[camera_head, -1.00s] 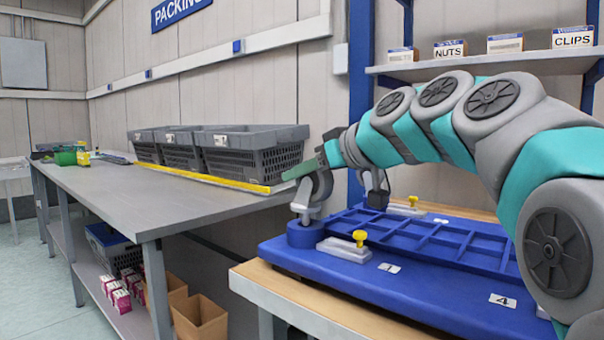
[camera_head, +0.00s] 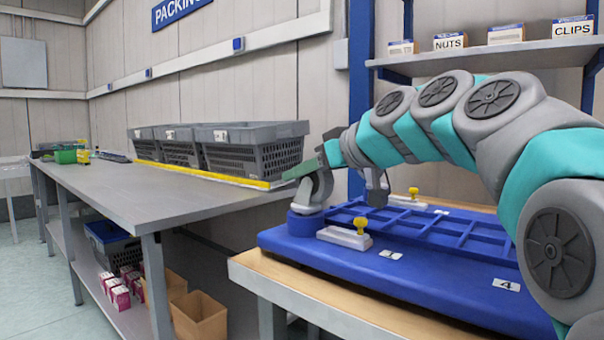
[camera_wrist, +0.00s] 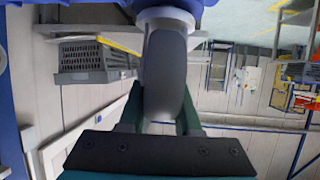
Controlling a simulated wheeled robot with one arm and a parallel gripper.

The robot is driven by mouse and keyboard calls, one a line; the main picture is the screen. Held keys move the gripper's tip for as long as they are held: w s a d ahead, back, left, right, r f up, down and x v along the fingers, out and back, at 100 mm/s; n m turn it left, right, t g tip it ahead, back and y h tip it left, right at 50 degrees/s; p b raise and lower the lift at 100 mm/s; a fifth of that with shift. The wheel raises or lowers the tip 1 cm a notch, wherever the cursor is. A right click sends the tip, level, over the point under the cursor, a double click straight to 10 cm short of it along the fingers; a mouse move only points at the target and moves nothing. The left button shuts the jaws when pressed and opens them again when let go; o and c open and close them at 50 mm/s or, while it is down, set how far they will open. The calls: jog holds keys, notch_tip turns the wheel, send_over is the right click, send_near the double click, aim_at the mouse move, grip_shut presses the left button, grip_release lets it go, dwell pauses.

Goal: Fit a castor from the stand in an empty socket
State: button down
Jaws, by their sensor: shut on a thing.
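My gripper (camera_head: 306,171) is shut on a castor, with its wheel up and its stem end down. The castor's grey wheel (camera_wrist: 165,75) sits between the green fingers in the wrist view, with its pale collar above against something blue. A dark grey castor-like part (camera_head: 376,188) stands at the far side, partly behind my arm. I cannot make out the stand.
A wooden bench (camera_head: 300,301) carries the base. A grey table (camera_head: 150,190) with grey totes (camera_head: 250,150) stands to the left. A shelf with labelled boxes (camera_head: 573,31) is behind.

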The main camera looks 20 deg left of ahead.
jog(key=shift+f+b, duration=0.25)
jog(key=shift+b, duration=0.1)
dwell(0.7)
jog(key=c, duration=0.5)
grip_release()
jog(key=v, duration=0.7)
jog(key=shift+s+d+r, duration=0.1)
jog(key=shift+s+d, duration=0.05)
jog(key=shift+d, duration=0.2)
